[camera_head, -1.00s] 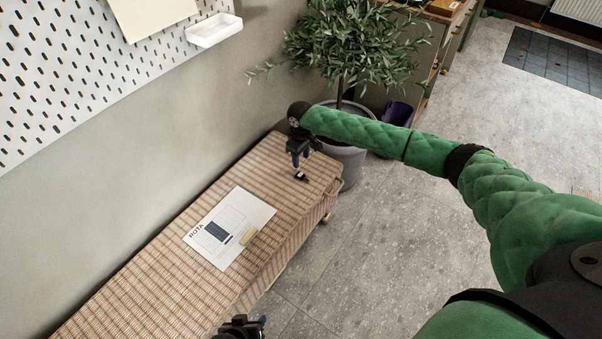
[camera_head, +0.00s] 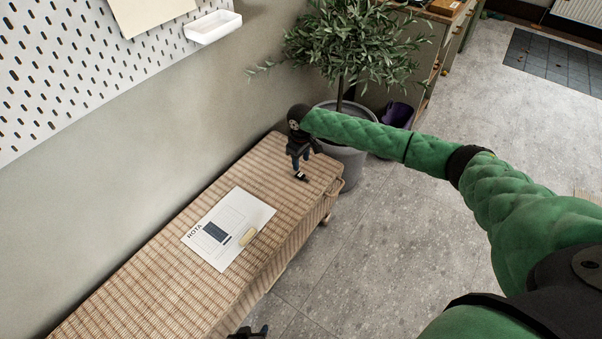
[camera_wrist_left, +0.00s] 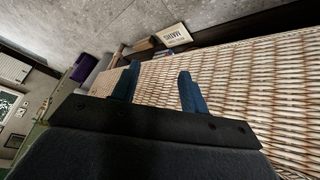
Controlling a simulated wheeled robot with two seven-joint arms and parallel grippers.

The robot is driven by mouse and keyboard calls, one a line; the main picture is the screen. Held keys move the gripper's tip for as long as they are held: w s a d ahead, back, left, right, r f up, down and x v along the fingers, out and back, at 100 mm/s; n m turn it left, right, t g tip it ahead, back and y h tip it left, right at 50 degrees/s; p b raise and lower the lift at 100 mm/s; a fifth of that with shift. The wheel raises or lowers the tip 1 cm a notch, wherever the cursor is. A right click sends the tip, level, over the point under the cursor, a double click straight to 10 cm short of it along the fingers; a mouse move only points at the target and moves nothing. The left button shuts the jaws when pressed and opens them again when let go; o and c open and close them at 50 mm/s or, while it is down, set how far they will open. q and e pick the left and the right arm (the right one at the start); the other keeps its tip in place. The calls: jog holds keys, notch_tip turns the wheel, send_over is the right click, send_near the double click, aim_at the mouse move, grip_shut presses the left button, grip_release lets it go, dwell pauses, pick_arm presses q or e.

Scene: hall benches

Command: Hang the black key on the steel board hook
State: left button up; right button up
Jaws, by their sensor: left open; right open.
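The pegboard (camera_head: 75,65) is on the wall at the upper left of the head view; I cannot make out a steel hook on it. A small dark item (camera_head: 301,176) lies on the wicker bench top just under my right gripper (camera_head: 300,167). It may be the black key, but it is too small to be sure. My right gripper is open and points down at the bench's far end. My left gripper (camera_head: 248,333) is at the bottom edge, mostly cut off. In the left wrist view its blue fingers (camera_wrist_left: 157,90) are open with nothing between them.
The wicker bench (camera_head: 150,290) runs along the wall. A white tray (camera_head: 213,28) hangs on the board. A potted tree (camera_head: 350,160) stands beyond the bench.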

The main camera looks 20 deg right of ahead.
aim_at(301, 175)
jog(key=shift+f+b, duration=1)
jog(key=shift+b, duration=0.15)
jog(key=shift+f+b, duration=0.6)
jog(key=shift+b, duration=0.05)
pick_arm(q)
notch_tip(301, 175, down, 7)
jog(key=shift+s+t, duration=0.3)
jog(key=shift+s, duration=0.1)
pick_arm(e)
jog(key=shift+f, duration=1.8)
pick_arm(q)
jog(key=shift+a, duration=0.1)
